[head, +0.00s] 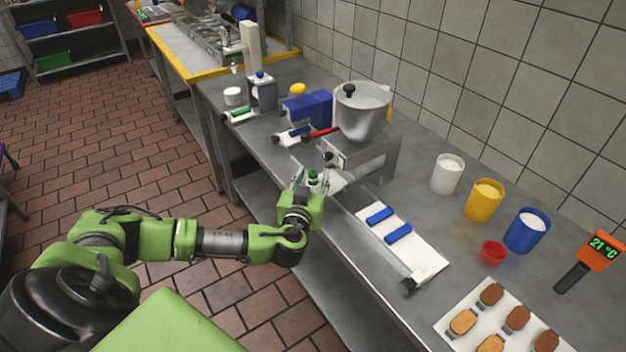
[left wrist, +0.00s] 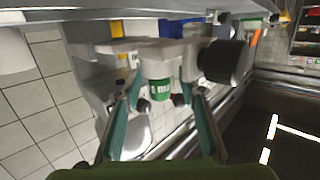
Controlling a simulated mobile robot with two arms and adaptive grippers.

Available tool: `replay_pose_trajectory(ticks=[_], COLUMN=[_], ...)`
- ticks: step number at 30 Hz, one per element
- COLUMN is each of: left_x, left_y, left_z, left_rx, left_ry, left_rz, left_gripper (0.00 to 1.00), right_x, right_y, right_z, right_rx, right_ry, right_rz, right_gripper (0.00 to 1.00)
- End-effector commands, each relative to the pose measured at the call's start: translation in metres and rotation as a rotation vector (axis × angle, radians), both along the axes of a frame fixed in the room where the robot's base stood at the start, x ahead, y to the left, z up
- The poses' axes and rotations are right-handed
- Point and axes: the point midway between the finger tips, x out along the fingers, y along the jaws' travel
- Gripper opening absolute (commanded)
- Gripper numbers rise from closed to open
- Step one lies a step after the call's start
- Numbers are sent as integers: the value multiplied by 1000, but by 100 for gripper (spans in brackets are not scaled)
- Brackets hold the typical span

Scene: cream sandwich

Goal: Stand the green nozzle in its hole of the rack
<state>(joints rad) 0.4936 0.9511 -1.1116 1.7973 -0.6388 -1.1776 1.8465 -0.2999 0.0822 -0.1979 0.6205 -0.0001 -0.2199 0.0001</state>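The green nozzle (head: 313,176) is small and lies between the fingertips of my left gripper (head: 312,182), at the front edge of the steel counter. In the left wrist view the green nozzle (left wrist: 159,89) shows as a green band with pale marks below a whitish part. The two teal fingers of my left gripper (left wrist: 160,98) stand apart on either side of it, with gaps visible. I see no firm contact. Its far end is hidden by the pale block behind it. I cannot make out the rack or its hole for certain. My right gripper is not in view.
A steel hopper (head: 362,112) on a metal stand (head: 372,162) is close behind my left gripper. A white board (head: 425,256) with blue bars lies to its right. White (head: 447,174), yellow (head: 484,200) and blue (head: 527,231) tubs stand further right.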

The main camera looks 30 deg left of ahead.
Motion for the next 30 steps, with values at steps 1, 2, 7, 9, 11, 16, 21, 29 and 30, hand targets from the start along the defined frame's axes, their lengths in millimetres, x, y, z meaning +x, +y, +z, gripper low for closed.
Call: replay_pose_trajectory(ticks=[1,2,7,9,11,16,21,29,30], left_x=[0,0,0,0,0,0,0,-5,-5], left_y=[0,0,0,0,0,0,0,-2,-2], left_z=[0,0,0,0,0,2,12,8,7], left_rx=[0,0,0,0,0,-1,-3,47,57], left_ry=[0,0,0,-1,-1,-1,-3,-114,-139], left_rz=[0,0,0,0,0,0,1,1,1], left_gripper=[27,19,0,0,0,0,0,0,0], right_x=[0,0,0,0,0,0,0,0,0], right_y=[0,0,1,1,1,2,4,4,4], right_z=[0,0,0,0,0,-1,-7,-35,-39], right_rx=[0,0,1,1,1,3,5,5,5], right_ry=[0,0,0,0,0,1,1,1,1], right_rz=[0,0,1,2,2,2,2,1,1], right_gripper=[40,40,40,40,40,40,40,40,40])
